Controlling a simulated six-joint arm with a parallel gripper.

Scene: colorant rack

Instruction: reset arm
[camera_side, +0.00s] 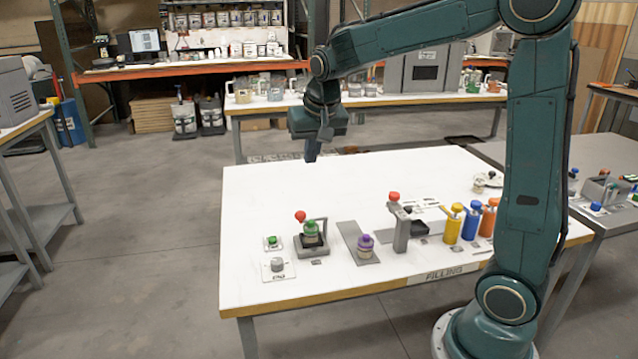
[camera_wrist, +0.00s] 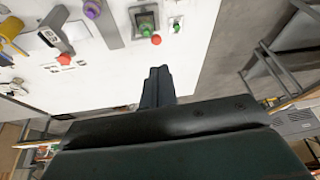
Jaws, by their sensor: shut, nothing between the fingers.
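My green arm reaches over the white table (camera_side: 300,190) from the right. My gripper (camera_side: 312,152) points down, high near the table's far edge in the side view. It is shut and empty. In the wrist view my gripper (camera_wrist: 159,72) also shows its fingers together, with the white tabletop beyond them. No object is touching it.
On the table stand a green-capped jar (camera_side: 310,232) in a dark holder, a purple-capped jar (camera_side: 366,245), a grey post with a red knob (camera_side: 394,197), and yellow (camera_side: 454,222), blue (camera_side: 471,220) and orange (camera_side: 488,218) bottles. The table's far left is clear.

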